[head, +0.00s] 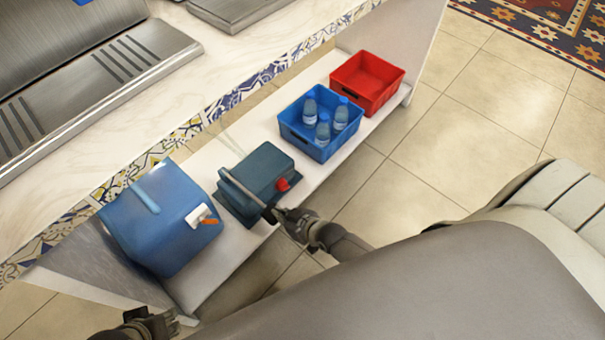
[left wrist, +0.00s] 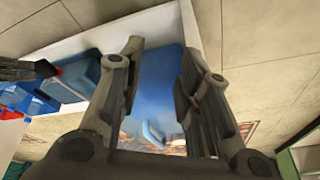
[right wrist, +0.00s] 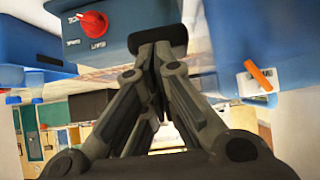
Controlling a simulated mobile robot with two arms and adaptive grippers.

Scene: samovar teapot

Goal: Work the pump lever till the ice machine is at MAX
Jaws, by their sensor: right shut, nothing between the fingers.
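A dark teal box (head: 262,172) with a grey lever (head: 238,187) on top and a red knob (head: 283,184) stands on the low white shelf. Left of it is a larger blue box (head: 160,217) with a white plate and an orange pointer (head: 209,220); the pointer also shows in the right wrist view (right wrist: 258,75). I cannot read the markings or tell which box is the ice machine. My right gripper (head: 277,214) is shut and empty at the lever's near end; contact is unclear. My left gripper (head: 168,320) is open and empty, below the blue box.
A blue crate (head: 318,152) with several bottles and a red crate (head: 367,84) stand further right on the shelf. A marble counter (head: 235,65) with a metal tray (head: 95,90) overhangs behind. The tiled floor (head: 455,135) at the right is clear.

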